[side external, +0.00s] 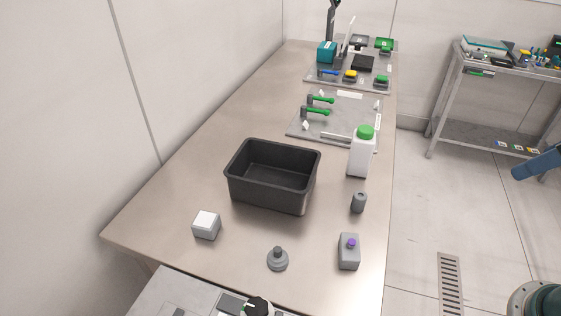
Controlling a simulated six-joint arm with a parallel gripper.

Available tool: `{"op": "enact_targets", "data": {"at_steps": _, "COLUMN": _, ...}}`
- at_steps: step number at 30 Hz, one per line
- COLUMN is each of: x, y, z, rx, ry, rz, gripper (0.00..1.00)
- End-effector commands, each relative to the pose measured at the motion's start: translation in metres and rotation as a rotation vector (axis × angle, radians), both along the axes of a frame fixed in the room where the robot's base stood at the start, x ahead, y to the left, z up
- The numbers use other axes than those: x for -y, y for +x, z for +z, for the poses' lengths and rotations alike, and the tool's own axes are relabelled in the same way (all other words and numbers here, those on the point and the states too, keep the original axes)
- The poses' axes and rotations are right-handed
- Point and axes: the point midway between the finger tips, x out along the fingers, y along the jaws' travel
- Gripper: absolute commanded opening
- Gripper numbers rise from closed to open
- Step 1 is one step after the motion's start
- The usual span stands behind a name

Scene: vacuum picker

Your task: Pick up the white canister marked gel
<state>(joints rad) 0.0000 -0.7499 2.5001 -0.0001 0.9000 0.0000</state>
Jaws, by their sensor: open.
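A white canister with a green cap (357,158) stands upright near the right edge of the table, just right of the black bin. No marking on it can be read from here, so I cannot confirm the word gel. It stands apart from the bin and from the small dark cylinder in front of it. My gripper is not in view.
An empty black bin (238,187) sits mid-table. A white-topped block (206,226), a grey knobbed piece (278,260), a purple-capped grey bottle (349,252) and a dark cylinder (359,203) stand nearer. Fixture plates with clamps (300,128) lie behind. The left table side is clear.

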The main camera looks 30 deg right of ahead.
Motion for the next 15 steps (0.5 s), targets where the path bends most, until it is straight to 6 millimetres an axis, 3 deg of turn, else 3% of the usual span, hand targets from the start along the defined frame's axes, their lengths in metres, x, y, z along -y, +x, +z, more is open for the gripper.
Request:
{"op": "enact_targets", "data": {"at_steps": 8, "x": 0.0, "y": 0.002, "z": 0.001, "rx": -0.001, "ry": -0.001, "rz": 0.005, "gripper": 0.8}}
{"op": "enact_targets", "data": {"at_steps": 15, "x": -0.003, "y": 0.021, "z": 0.008, "rx": -0.018, "ry": -0.015, "rz": 0.056, "gripper": 0.8}}
